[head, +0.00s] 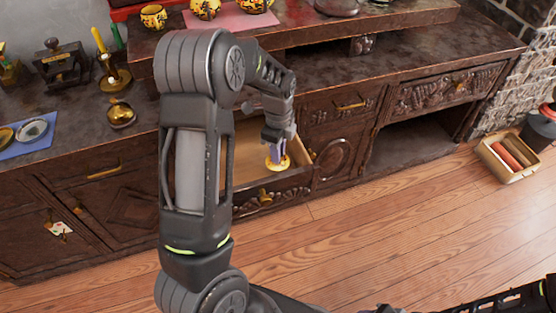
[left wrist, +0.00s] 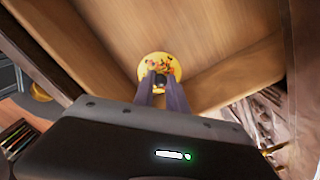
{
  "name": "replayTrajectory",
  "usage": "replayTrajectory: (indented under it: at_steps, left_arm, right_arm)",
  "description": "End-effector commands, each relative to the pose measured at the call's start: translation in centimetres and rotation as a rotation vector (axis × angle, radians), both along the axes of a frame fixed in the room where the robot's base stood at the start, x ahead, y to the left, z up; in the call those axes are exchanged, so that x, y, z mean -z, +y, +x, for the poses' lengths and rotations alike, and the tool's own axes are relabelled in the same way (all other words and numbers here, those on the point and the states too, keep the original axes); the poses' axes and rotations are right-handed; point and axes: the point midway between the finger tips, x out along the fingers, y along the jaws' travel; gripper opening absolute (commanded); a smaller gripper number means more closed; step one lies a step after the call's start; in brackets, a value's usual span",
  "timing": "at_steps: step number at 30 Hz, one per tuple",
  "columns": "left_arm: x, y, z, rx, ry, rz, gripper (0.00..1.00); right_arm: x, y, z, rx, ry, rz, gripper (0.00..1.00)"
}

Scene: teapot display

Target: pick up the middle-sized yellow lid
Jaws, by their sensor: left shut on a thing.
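The yellow lid (head: 283,164) is a small round disc with a dark knob. It is in or just above the open drawer (head: 241,150) in the head view. My left gripper (head: 274,156) points down and is shut on the lid. In the left wrist view, the lid (left wrist: 160,67) shows dark and red patterning, and the two fingertips of my left gripper (left wrist: 161,82) close on its knob. I cannot tell whether the lid touches the drawer bottom. My right gripper cannot be made out.
The dark wooden cabinet (head: 340,110) holds the open drawer, whose walls stand close around my left gripper. Yellow patterned teapots (head: 205,8) stand on the upper shelf. A blue cloth (head: 20,145) lies at the left. A box (head: 508,158) stands on the floor at right.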

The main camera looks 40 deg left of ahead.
Motion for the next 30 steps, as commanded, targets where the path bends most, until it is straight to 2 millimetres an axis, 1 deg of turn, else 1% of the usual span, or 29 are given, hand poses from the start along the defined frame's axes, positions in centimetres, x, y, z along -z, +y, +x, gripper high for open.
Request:
replayTrajectory:
  at_steps: [1, 3, 7, 30]
  left_arm:
    - [-1.2, 0.0, 0.1, 0.001, -0.003, 0.001, 0.00]
    - [-2.1, 0.0, 0.1, 0.000, -0.004, 0.000, 0.00]
    - [-3.0, 0.0, 0.1, -0.001, -0.003, 0.001, 0.00]
    - [-3.1, 0.0, 0.1, 0.000, -0.003, 0.001, 0.00]
  right_arm:
    - [-0.3, 0.0, 0.0, 0.000, 0.000, 0.000, 0.42]
    - [-0.4, 0.0, 0.0, 0.000, 0.000, 0.000, 0.42]
    - [-0.5, 0.0, 0.0, 0.000, 0.000, 0.000, 0.42]
    - [-0.5, 0.0, 0.0, 0.000, 0.000, 0.000, 0.42]
